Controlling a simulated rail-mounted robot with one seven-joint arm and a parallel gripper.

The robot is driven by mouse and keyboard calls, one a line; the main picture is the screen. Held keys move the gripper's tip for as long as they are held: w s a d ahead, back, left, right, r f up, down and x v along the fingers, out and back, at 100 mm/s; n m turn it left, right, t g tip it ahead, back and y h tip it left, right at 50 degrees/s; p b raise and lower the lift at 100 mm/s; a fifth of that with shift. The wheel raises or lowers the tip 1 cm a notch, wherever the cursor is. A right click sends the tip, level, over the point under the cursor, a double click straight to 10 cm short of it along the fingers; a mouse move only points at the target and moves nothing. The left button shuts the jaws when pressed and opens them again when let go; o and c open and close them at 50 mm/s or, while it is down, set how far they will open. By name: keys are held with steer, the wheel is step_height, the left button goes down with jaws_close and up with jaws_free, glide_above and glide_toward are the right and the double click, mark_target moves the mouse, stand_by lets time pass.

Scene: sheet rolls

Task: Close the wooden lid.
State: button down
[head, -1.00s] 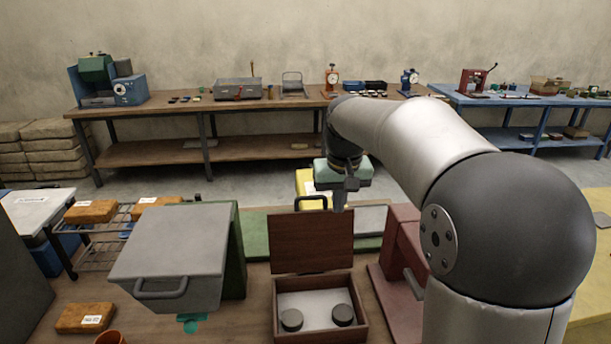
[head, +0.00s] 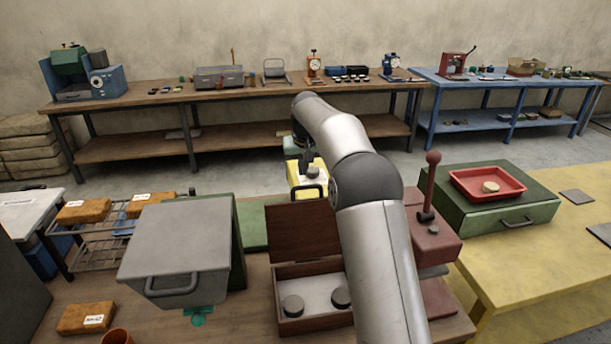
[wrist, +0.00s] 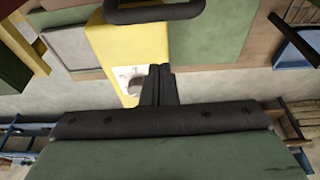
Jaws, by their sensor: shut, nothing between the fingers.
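The wooden box (head: 302,322) stands on the bench in the head view, with two dark round pieces on its pale inside floor. Its wooden lid (head: 298,231) stands open and upright along the back edge. My arm covers the box's right side and part of the lid's right edge.
A grey bin with a handle (head: 175,245) stands left of the box. A red press (head: 432,235) stands to the right, close to my arm. A red tray (head: 487,183) sits on a green case (head: 500,212) farther right. A brown brick-like block (head: 86,317) lies at front left.

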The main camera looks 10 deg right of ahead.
steer(key=s, duration=0.1)
steer(key=s+f, duration=0.1)
steer(key=s, duration=0.1)
steer(key=shift+s+f+p, duration=0.15)
steer(key=shift+s+p, duration=0.15)
steer(key=shift+p, duration=0.1)
steer(key=shift+s+f+b, duration=0.1)
steer(key=shift+b, duration=0.25)
